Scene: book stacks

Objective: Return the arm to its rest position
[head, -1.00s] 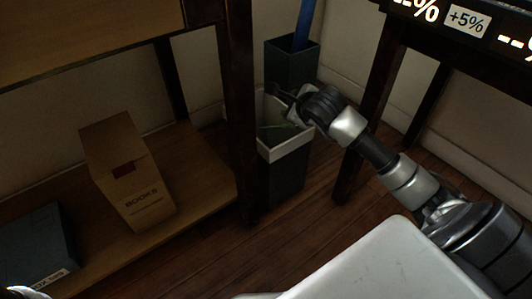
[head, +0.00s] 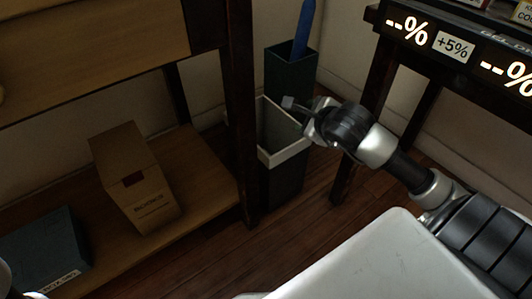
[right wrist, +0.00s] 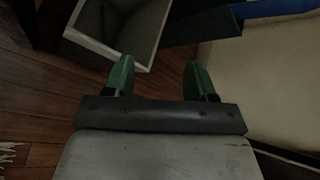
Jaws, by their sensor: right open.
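My right arm reaches in from the right in the head view. Its gripper (head: 298,109) is open just above the right rim of a dark bin with a pale rim (head: 284,157). In the right wrist view, the two green fingers (right wrist: 161,79) stand apart with nothing between them. The bin (right wrist: 146,55) lies beyond the fingers, toward the upper left, and its visible inside looks mostly empty. My left gripper does not show.
A dark green bin (head: 290,72) holding a blue item (head: 304,28) stands behind. A wooden shelf (head: 205,165) at left bears a cardboard box (head: 150,197) and a dark box (head: 45,248). A dark table with displays (head: 455,45) stands at right. A white surface (head: 400,262) is in front.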

